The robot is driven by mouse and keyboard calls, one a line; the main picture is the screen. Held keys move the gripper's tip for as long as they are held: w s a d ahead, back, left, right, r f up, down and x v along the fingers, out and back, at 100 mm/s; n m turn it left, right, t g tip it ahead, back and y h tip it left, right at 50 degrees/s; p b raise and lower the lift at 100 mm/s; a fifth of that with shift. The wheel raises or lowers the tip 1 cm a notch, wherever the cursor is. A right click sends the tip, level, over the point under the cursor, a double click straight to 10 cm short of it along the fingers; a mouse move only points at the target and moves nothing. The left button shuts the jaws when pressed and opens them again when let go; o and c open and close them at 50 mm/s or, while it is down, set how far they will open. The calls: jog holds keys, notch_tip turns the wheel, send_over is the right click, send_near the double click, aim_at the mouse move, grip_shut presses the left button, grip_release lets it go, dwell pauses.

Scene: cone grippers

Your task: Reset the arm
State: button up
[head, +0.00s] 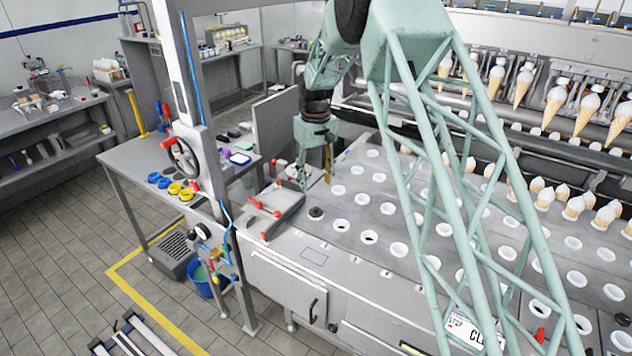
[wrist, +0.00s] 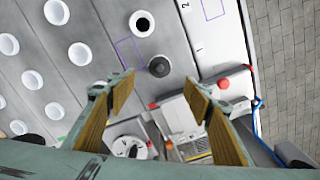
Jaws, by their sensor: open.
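My gripper (head: 316,176) hangs from my pale green lattice arm in the head view, fingers pointing down. It is above the near left end of the grey plate (head: 352,190) with rows of white-rimmed holes. In the wrist view my gripper (wrist: 158,82) has its two wood-coloured finger pads well apart, with nothing held between them. A dark round knob (wrist: 159,66) shows beyond the gap, on the surface below; it also shows in the head view (head: 316,212). My arm hides part of the plate.
Several ice cream cones (head: 557,105) hang in a row at the back right, with more standing on the plate below. A side table (head: 140,160) holds blue and yellow rings. Tiled floor is open at the left.

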dwell(0.3)
jog(key=s+d+r+m+t+b, duration=0.1)
jog(key=s+d+r, duration=0.35)
jog(key=r, duration=0.35)
jog(key=s+d+r+b, duration=0.2)
jog(key=s+d+r, duration=0.25)
jog(key=r, duration=0.35)
jog(key=s+d+r+m+b, duration=0.1)
jog(key=s+d+r, duration=0.2)
jog(key=s, duration=0.3)
jog(key=s+d+r+t+b, duration=0.1)
jog(key=s+d+r, duration=0.25)
jog(key=s, duration=0.25)
jog(key=s+d+r+m+b, duration=0.1)
jog(key=s+d+r, duration=0.1)
jog(key=s+r, duration=0.3)
jog(key=s+d+m+t+b, duration=0.1)
jog(key=s+d, duration=0.2)
jog(key=s, duration=0.7)
jog(key=s+d+b, duration=0.2)
jog(key=s+d, duration=0.1)
jog(key=s, duration=0.7)
jog(key=s+d+f+m+b, duration=0.1)
jog(key=s+f, duration=0.2)
jog(key=s, duration=0.6)
jog(key=s+d+f+m+t+b, duration=0.1)
jog(key=s+f, duration=0.2)
jog(key=s, duration=0.6)
jog(key=shift+d, duration=0.35)
